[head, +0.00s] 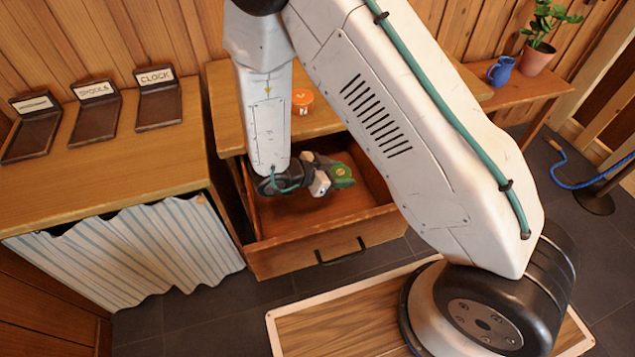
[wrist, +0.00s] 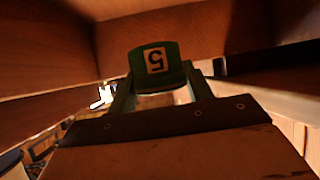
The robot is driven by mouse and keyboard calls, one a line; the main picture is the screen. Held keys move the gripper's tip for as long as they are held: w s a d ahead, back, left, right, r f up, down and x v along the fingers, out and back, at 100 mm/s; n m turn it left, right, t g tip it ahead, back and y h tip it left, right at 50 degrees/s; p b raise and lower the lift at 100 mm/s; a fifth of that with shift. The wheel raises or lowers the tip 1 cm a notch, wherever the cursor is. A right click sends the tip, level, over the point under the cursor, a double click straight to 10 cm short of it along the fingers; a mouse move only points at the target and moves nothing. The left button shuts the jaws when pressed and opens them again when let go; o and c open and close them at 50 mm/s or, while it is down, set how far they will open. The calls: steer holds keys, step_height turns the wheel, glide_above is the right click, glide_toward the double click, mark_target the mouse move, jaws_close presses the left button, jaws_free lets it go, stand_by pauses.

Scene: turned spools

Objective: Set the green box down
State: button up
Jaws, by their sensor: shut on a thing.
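The green box (head: 342,175) shows in the head view as a small green shape at the end of my gripper (head: 324,184). My gripper is shut on it, inside the open wooden drawer (head: 330,240). In the wrist view the green box (wrist: 175,75) has a pale label with a dark mark like a 5. It sits beyond the screwed edge of my gripper. Its underside is hidden, so I cannot tell whether it touches the drawer floor. My arm hides part of the drawer.
A small orange container (head: 302,101) stands on the cabinet top above the drawer. Three dark labelled holders (head: 97,112) stand on the left counter (head: 60,190); two labels read SPOOLS and CLOCK. A blue mug (head: 501,71) and potted plant (head: 538,57) stand at the back right.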

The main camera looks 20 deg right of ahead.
mark_target(337, 202)
step_height(337, 202, down, 9)
steer(key=shift+r, duration=0.1)
stand_by(0.3)
steer(key=o, duration=1)
steer(key=shift+c, duration=0.2)
steer(key=shift+a+r, duration=0.1)
steer(key=shift+a, duration=0.1)
steer(key=v, duration=0.7)
steer(key=shift+a, duration=0.1)
